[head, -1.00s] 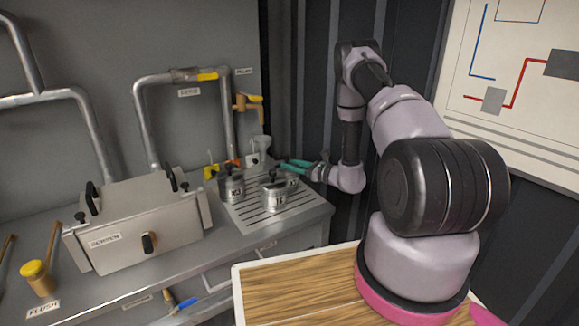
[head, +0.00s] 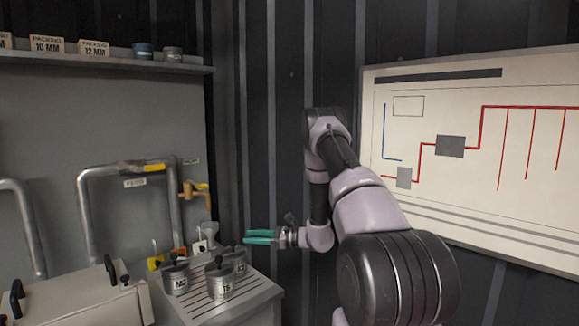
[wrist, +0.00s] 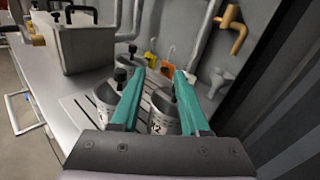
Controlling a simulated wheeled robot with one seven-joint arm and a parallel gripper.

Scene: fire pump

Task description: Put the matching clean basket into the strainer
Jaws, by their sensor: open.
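Three grey metal baskets with dark knobs stand upright on a slatted drainboard (head: 240,295): a left one (head: 176,278), a front one (head: 219,282) and a right rear one (head: 238,261). They carry small labels that I cannot read surely. My gripper (head: 246,237), with teal fingers, is open and empty above the right rear basket. In the wrist view the open fingers (wrist: 157,85) straddle the view of one labelled basket (wrist: 163,120), with another (wrist: 104,98) to the left. The grey box with black clamps (head: 75,302), seemingly the strainer, is cut off lower left; its inside is hidden.
Pipes (head: 85,210) and a brass tap (head: 190,195) rise behind the bench. A funnel (head: 210,230) and small yellow and orange tags stand behind the baskets. A shelf (head: 110,62) is above. A dark ribbed wall and a diagram board (head: 480,150) are to the right.

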